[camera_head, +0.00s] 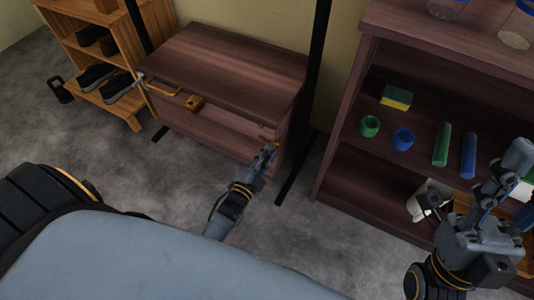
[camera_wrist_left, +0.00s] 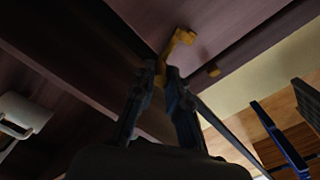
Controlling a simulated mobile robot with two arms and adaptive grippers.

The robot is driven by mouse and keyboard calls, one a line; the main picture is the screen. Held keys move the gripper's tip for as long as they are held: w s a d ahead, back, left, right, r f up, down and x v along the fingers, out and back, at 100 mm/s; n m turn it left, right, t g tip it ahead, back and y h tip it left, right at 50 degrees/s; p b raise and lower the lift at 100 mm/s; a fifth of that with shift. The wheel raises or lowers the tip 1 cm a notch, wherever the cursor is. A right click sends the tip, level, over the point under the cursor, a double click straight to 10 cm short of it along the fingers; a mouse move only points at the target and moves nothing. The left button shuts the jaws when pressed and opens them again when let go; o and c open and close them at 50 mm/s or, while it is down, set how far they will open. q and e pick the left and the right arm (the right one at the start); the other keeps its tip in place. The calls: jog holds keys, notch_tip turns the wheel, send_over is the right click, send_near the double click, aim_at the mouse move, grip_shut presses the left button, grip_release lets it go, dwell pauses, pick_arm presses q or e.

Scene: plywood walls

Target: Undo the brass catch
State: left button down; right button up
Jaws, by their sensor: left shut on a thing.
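A brass catch (camera_head: 268,138) sits at the right end of the front of a dark wooden chest (camera_head: 240,62). My left gripper (camera_head: 267,153) is at the catch, with its fingers closed on it. In the left wrist view the catch (camera_wrist_left: 180,42) rises as a bent brass piece from between the fingertips (camera_wrist_left: 160,76); the fingers hide its lower part. A small separate brass piece (camera_wrist_left: 213,70) shows to its right. My right gripper (camera_head: 505,175) is in front of the shelf at the right, away from the chest; its finger opening is unclear.
A brass padlock-like block (camera_head: 194,103) and a curved brass bar (camera_head: 160,90) are at the chest's front left. A dark shelf (camera_head: 345,95) holds a sponge (camera_head: 397,97), cups and cylinders. A shoe rack (camera_head: 70,40) stands left. Dark posts flank the chest.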

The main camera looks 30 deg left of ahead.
pick_arm(q)
jog(key=c, duration=1.3)
grip_release()
jog(key=shift+c, duration=0.2)
jog(key=s, duration=1.2)
jog(key=shift+a, duration=0.25)
